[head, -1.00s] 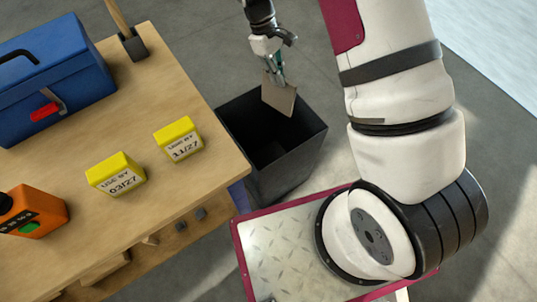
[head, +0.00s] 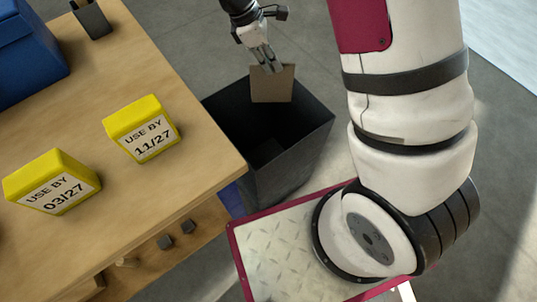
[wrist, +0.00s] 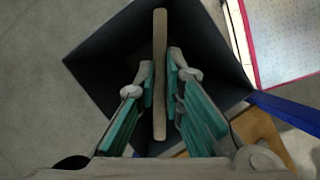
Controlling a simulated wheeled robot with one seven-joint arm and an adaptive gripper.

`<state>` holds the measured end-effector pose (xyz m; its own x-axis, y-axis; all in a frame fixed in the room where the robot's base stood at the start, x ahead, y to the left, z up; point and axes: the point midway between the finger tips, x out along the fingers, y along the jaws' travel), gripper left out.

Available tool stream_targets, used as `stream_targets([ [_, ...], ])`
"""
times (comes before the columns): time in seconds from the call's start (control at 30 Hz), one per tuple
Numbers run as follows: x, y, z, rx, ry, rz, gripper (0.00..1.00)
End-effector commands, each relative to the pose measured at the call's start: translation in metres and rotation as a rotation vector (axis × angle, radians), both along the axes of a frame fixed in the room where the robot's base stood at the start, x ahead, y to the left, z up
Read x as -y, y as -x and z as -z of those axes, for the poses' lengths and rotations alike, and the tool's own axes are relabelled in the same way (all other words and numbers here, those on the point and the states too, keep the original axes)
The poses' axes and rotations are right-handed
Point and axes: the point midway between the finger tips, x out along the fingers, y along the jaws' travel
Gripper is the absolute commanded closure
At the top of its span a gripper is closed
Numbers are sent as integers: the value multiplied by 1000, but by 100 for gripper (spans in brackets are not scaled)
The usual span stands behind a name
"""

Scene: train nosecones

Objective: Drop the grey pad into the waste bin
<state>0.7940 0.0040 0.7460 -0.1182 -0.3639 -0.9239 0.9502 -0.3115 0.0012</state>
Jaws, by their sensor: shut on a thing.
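The grey pad (head: 272,84) is a flat, brownish-grey square piece. My gripper (head: 269,62) is shut on its upper edge and holds it hanging upright over the opening of the dark waste bin (head: 300,160). In the wrist view the pad (wrist: 160,60) shows edge-on between the teal-lined fingers of my gripper (wrist: 160,90). The square bin rim (wrist: 95,60) surrounds the pad below in that view. The bin is open at the top, and its inside is dark, so its contents cannot be told.
A wooden workbench (head: 190,190) stands left of the bin, close to it. On it are two yellow "USE BY" blocks, marked 11/27 (head: 142,130) and 03/27 (head: 52,182), a blue toolbox (head: 25,55) and a dark holder (head: 90,18). Grey floor lies behind the bin.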

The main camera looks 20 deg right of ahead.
Motion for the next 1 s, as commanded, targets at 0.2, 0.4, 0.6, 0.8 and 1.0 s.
stream_targets([
  [0.2,0,0,26,-2,0,2,100],
  [0.4,0,0,47,-1,1,3,100],
  [0.6,0,0,53,0,0,2,100],
  [0.8,0,0,52,-1,0,3,100],
  [1.0,0,0,52,-1,0,3,67],
])
